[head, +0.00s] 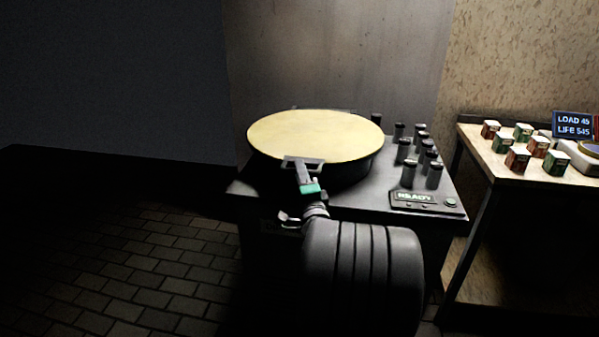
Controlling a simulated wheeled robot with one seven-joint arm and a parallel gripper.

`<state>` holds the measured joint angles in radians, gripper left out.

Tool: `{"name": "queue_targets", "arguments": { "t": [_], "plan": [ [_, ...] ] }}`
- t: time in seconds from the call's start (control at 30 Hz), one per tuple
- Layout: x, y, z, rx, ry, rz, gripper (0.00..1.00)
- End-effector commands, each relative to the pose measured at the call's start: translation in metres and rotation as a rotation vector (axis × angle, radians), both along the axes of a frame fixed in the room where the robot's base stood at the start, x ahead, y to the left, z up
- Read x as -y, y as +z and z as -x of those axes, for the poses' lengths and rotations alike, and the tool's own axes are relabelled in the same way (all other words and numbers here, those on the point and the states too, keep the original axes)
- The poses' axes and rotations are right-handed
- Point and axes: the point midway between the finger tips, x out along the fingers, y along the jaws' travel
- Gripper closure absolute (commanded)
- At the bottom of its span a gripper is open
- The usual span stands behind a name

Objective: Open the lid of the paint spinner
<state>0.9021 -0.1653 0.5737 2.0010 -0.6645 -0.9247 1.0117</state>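The paint spinner (245,183) is a dark box-shaped table with a round drum on top. Its lid (318,134) is a round, pale yellow disc and lies flat over the drum, closed. A light metal handle (290,163) sticks out at the lid's front edge. My gripper (304,172) is at the front of the lid, at or very near this handle. The fingers are small and partly hidden, so I cannot tell whether they are closed on it. My dark arm covers part of the spinner's front.
Several dark cylinders (409,174) stand on the spinner's right side, behind a small control panel (427,202) with a green display. A wooden table (476,141) at right holds several small boxes (517,158) and a blue display sign (573,125). The tiled floor at left is clear.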

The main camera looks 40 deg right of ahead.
Motion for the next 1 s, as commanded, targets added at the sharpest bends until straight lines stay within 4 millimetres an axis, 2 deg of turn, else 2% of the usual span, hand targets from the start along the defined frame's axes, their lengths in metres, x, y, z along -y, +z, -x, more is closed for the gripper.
{"name": "queue_targets", "arguments": {
  "t": [0.1, 0.37, 0.77, 1.0],
  "plan": [
    [0.0050, 0.0016, -0.0104, -0.001, 0.001, 0.000, 0.66],
    [0.0065, 0.0017, -0.0121, -0.001, 0.000, 0.000, 0.66],
    [0.0063, 0.0017, -0.0120, -0.002, 0.001, 0.001, 0.98],
    [0.0061, 0.0017, -0.0119, -0.002, 0.001, 0.001, 1.00]
  ]
}}
